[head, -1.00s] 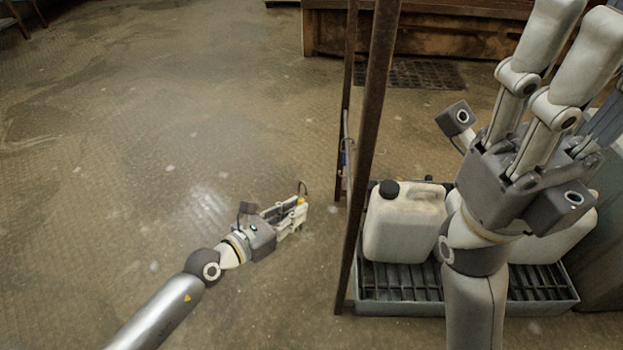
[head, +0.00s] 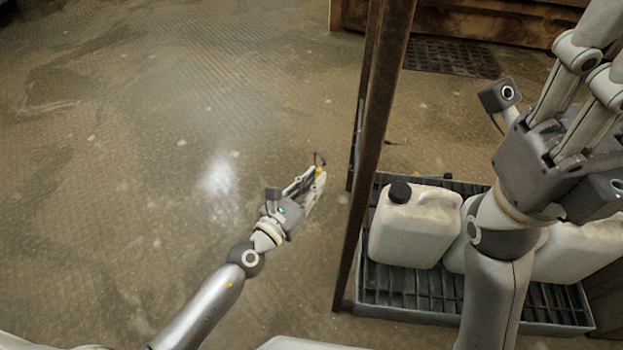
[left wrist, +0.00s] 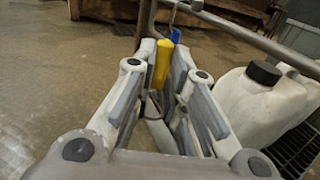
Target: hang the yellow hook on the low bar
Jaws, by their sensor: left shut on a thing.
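My left gripper (head: 316,178) is shut on the yellow hook (head: 321,171), left of the rusty posts in the head view. The hook's thin dark wire end curls up above the fingertips. In the left wrist view the hook's yellow body (left wrist: 163,63) stands upright between the fingers, its top near the bar. The low bar (left wrist: 250,37) runs from the post toward the right there. I cannot tell whether the wire touches the bar. My right gripper (head: 585,80) is raised at the right of the head view, its fingertips cut off by the frame.
A blue thing (left wrist: 175,36) shows just behind the yellow hook. A rusty post (head: 375,150) stands between my arms. Right of it, white jugs (head: 410,235) stand in a grey slatted tray (head: 405,300). The floor on the left is clear.

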